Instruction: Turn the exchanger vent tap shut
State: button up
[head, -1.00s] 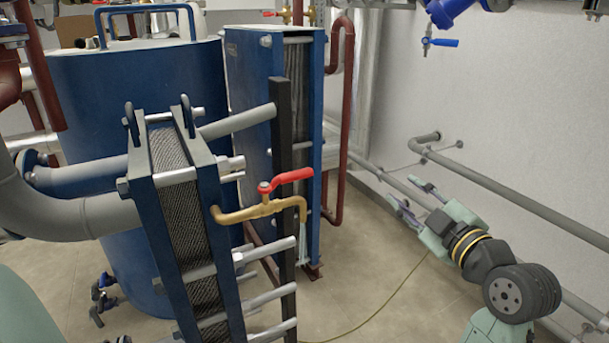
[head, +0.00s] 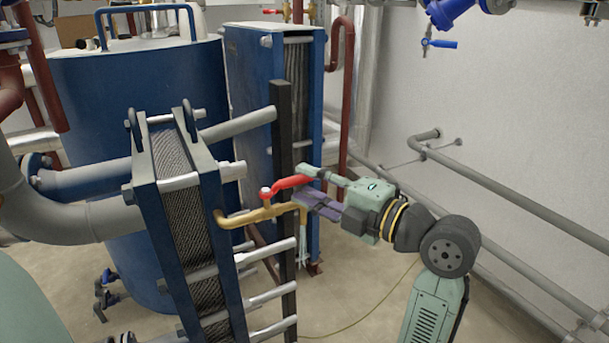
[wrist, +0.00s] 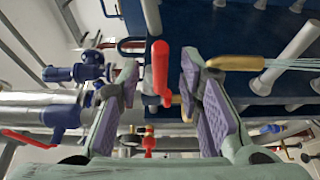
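The vent tap is a brass pipe (head: 250,215) with a red lever (head: 288,187), on the front of the near plate exchanger (head: 185,220). A thin stream runs down from its spout (head: 303,245). My gripper (head: 308,188) is at the lever's free end from the right, with its fingers apart on either side. In the wrist view the red lever (wrist: 160,68) stands between the open fingers (wrist: 160,82), with gaps on both sides. The brass spout (wrist: 235,63) is just beyond the right finger.
A black upright bar (head: 283,130) stands behind the tap. Pale bolts (head: 268,275) stick out below it. A second blue exchanger (head: 258,90) and a blue tank (head: 90,80) stand behind. Grey pipes (head: 500,190) run along the right wall.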

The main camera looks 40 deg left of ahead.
jog(key=shift+a, duration=0.8)
jog(key=shift+c, duration=0.3)
grip_shut()
